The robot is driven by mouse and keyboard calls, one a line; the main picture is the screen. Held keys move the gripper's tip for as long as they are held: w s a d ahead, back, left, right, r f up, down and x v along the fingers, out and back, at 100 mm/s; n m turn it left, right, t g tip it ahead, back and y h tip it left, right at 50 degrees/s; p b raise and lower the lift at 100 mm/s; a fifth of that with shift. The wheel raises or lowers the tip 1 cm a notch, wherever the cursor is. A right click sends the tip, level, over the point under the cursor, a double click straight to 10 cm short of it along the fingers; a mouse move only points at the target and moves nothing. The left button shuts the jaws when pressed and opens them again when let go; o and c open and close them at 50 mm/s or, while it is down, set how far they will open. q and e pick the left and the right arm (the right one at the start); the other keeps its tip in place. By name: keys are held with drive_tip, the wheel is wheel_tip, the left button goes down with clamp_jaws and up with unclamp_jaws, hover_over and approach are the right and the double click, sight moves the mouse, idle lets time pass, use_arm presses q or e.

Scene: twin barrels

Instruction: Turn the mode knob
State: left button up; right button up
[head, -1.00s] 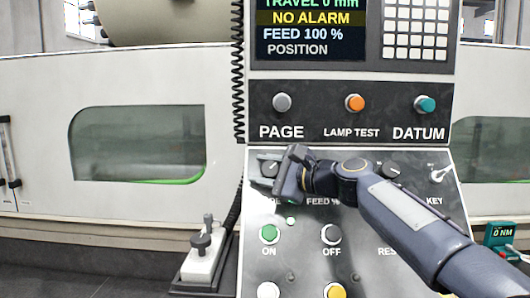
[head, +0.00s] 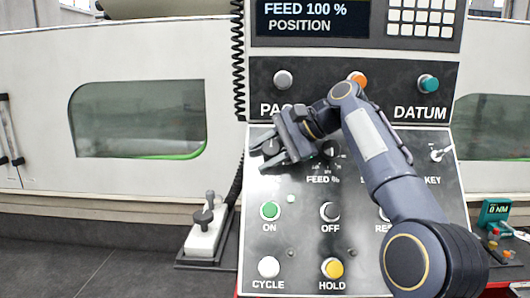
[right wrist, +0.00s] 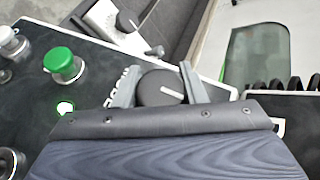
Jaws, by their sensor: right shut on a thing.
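The mode knob (head: 270,147) is a dark round knob at the upper left of the lower panel. My right gripper (head: 267,151) reaches it from the right, partly covering it. In the right wrist view the black knob (right wrist: 158,88) with a white pointer line sits between the two grey fingers of my right gripper (right wrist: 160,84), which are shut on its sides. The pointer line slants toward the right finger. The knob's label is mostly hidden. My left gripper is not in view.
The FEED % knob (head: 331,149) is just right of my gripper. The green ON button (head: 270,211) and OFF button (head: 330,212) are below. A white box with a dark knob (head: 204,236) stands left of the panel. A coiled cable (head: 238,60) hangs at the panel's left edge.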

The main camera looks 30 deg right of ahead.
sight(278, 145)
drive_tip(key=shift+f+g, duration=0.1)
drive_tip(key=shift+g, duration=0.3)
drive_tip(key=o, duration=1)
drive_tip(key=shift+a, duration=0.1)
drive_tip(key=shift+v, duration=3.95)
drive_tip(key=shift+s+a+n, duration=0.1)
drive_tip(key=shift+n, duration=0.2)
